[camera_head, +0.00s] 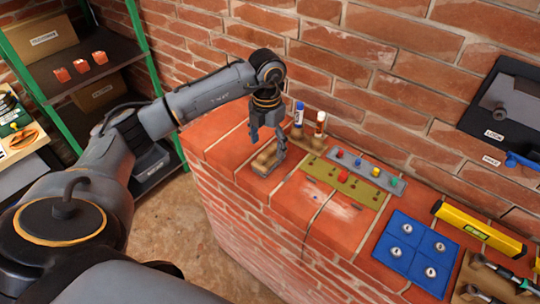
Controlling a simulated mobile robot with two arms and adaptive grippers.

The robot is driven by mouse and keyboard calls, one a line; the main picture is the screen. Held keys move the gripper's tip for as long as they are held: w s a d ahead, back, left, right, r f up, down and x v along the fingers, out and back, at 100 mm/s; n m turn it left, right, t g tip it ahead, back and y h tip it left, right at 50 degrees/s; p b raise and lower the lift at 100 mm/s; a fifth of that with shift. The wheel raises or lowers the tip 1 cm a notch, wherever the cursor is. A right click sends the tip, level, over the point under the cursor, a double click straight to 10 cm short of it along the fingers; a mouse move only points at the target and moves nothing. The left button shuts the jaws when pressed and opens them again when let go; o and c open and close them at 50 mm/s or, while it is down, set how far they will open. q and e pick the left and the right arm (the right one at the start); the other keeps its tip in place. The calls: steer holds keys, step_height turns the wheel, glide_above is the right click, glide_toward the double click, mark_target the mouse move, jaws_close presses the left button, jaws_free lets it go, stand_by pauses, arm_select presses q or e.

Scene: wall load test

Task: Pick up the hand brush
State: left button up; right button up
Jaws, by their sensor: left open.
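What looks like the hand brush (264,160), a small tan wooden piece, lies on the top of the brick wall near its left end. My left gripper (268,140) is open and points down over it, its fingers partly covering it. I cannot tell if the fingers touch it. My right gripper is not in view.
A white-and-blue marker (298,114) and a red-capped one (320,122) stand behind the gripper. An olive panel (345,181), a blue mat (414,251) and a yellow level (478,228) lie rightward. A shelf (90,75) stands left.

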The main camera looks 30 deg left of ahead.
mark_target(270, 149)
arm_select(q)
steer(key=shift+d+f+p, duration=0.1)
steer(key=shift+f+p, duration=0.35)
steer(key=shift+f, duration=0.1)
steer(key=f, duration=0.1)
steer(key=f+p, duration=0.1)
steer(key=f, duration=0.1)
steer(key=shift+w+f, duration=0.3)
steer(key=shift+f, duration=0.3)
steer(key=shift+c, duration=0.8)
steer(key=c, duration=1.1)
steer(key=shift+c, duration=0.9)
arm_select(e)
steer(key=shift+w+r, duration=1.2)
arm_select(q)
steer(key=shift+r, duration=0.1)
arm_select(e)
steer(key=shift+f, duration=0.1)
